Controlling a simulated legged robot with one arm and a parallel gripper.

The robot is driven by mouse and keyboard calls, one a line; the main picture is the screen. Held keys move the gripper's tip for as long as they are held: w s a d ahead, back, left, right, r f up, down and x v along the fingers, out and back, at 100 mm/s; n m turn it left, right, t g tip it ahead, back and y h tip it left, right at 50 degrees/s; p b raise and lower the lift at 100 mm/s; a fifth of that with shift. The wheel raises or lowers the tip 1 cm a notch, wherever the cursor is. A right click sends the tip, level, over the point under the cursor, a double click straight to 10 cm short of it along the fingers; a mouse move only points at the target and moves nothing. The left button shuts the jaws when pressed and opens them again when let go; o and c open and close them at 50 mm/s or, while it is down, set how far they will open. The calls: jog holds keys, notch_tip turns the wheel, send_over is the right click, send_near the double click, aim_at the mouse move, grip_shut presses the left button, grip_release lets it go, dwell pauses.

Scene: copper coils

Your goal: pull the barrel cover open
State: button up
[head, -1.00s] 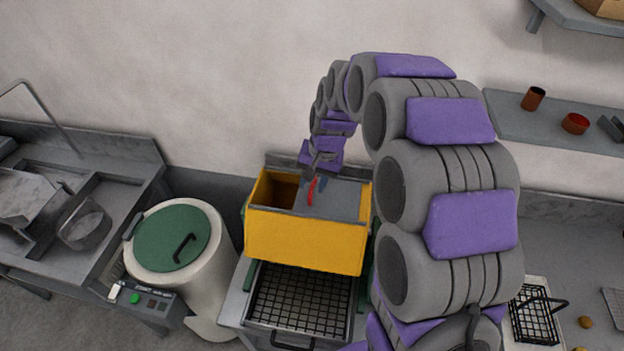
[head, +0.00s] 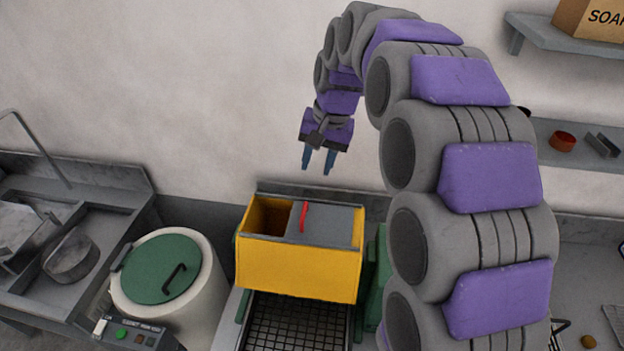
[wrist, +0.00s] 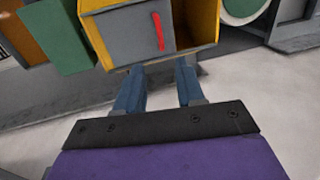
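A yellow box (head: 300,269) has a grey cover (head: 335,222) with a red handle (head: 303,217) standing up on it. The cover lies over the right part of the box top, and the left part is open with a dark inside. The wrist view shows the grey cover (wrist: 132,37), the red handle (wrist: 158,30) and the open part. My gripper (head: 317,169) is above and behind the box, with its two blue fingers apart and nothing between them. It is clear of the handle. A white round barrel (head: 211,296) with a green lid (head: 160,269) and black handle stands to the left, lid shut.
A black grid tray (head: 296,325) is below the box front. A metal sink (head: 95,255) is at the far left, with a control panel (head: 128,333) by the white barrel. A wall shelf (head: 565,158) holds a red bowl (head: 563,141). The air around my gripper is free.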

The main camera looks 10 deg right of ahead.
jog(key=shift+d+r, duration=0.2)
jog(key=shift+r, duration=0.9)
jog(key=s+d+f+n+g+h+b, duration=0.1)
jog(key=s+f+n+b, duration=0.1)
jog(key=s+f+b, duration=0.6)
jog(key=s+f+n+g+h+b, duration=0.1)
jog(key=s+f+b, duration=0.7)
jog(key=s+f, duration=1.1)
jog(key=s+n, duration=0.1)
jog(key=s, duration=0.6)
jog(key=shift+s+d+f+g, duration=0.3)
jog(key=shift+d+f, duration=0.1)
